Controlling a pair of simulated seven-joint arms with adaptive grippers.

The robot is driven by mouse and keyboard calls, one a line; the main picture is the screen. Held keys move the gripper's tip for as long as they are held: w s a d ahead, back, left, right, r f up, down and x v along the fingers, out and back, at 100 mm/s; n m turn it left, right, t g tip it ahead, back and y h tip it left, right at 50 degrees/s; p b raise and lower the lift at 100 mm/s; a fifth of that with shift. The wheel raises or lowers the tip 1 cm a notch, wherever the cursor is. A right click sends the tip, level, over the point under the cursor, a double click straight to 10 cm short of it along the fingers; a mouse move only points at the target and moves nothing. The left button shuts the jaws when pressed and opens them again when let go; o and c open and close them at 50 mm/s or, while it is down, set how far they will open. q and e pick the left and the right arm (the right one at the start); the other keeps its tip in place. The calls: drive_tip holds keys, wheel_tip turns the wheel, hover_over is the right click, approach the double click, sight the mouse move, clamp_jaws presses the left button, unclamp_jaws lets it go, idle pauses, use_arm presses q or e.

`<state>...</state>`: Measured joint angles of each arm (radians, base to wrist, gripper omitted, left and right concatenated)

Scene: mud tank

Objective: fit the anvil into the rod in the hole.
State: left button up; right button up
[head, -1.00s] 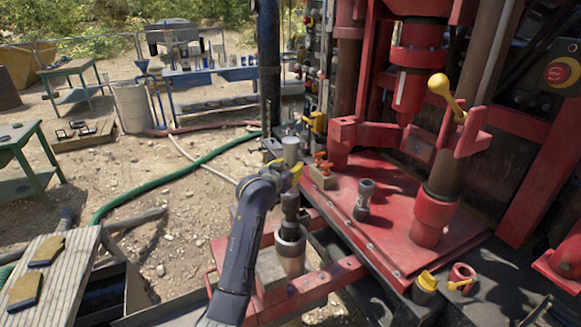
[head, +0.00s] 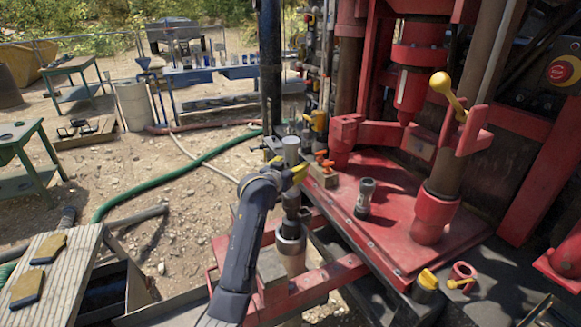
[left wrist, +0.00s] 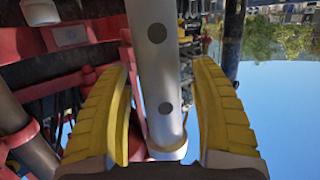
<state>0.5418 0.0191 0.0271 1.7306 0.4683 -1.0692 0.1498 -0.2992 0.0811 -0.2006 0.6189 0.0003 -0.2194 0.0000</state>
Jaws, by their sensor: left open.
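A pale metal cylinder (head: 291,150), which I take for the anvil, stands upright above my left gripper (head: 287,179). In the left wrist view the silver shaft (left wrist: 156,75), with two dark round holes, passes between the yellow fingers of the gripper (left wrist: 162,112). The fingers are open, with a gap on each side of the shaft. Below the gripper a dark rod (head: 291,206) stands in the collar of the hole (head: 290,240) at the red frame. My gripper hides the joint between cylinder and rod, so I cannot tell how deeply they fit. My right gripper is out of view.
A dark fitting (head: 365,198) stands on the red deck (head: 395,235), right of the gripper. An orange-handled valve (head: 324,168) is close on the right. The drill column (head: 437,205) rises farther right. Open gravel lies to the left.

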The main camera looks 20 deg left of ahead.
use_arm(q)
drive_tip(key=v, duration=1.2)
idle(0.3)
